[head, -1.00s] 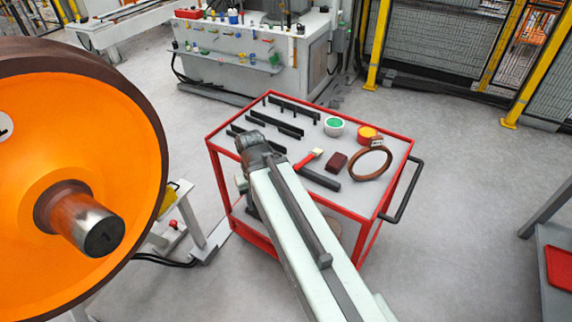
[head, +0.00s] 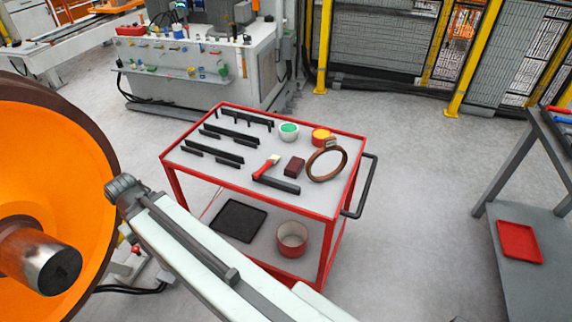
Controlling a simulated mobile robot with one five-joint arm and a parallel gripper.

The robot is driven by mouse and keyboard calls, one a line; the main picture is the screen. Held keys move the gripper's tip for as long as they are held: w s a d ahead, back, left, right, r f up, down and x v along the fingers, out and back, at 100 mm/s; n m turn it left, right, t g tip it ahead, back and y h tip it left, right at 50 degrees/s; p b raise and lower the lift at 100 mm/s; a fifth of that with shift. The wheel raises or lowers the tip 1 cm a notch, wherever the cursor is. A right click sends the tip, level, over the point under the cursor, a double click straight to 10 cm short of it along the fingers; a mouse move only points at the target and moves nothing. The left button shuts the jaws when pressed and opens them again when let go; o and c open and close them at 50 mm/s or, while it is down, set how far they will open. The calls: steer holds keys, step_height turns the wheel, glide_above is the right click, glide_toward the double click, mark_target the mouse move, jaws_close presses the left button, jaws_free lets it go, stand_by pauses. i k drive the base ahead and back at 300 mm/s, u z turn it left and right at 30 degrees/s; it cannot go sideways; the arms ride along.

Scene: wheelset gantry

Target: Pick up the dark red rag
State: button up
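The dark red rag (head: 294,166) is a small folded, block-like piece. It lies on the top shelf of the red-framed cart (head: 227,176), between a red-handled brush (head: 267,166) and a brown ring (head: 312,171). My arm reaches from the bottom edge up to the left and ends in a dark joint left of the cart, well apart from the rag. My gripper's fingers do not show; they are hidden beyond or below that joint.
Black bars, a green-topped pot (head: 289,131) and a yellow-topped tin (head: 321,135) share the cart top. The cart handle (head: 366,187) sticks out right. A large orange wheel (head: 40,180) stands at left, a grey bench (head: 506,190) at right. Floor between cart and bench is clear.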

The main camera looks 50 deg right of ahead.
mark_target(295, 166)
steer(key=i, duration=0.95)
steer(key=z, duration=0.05)
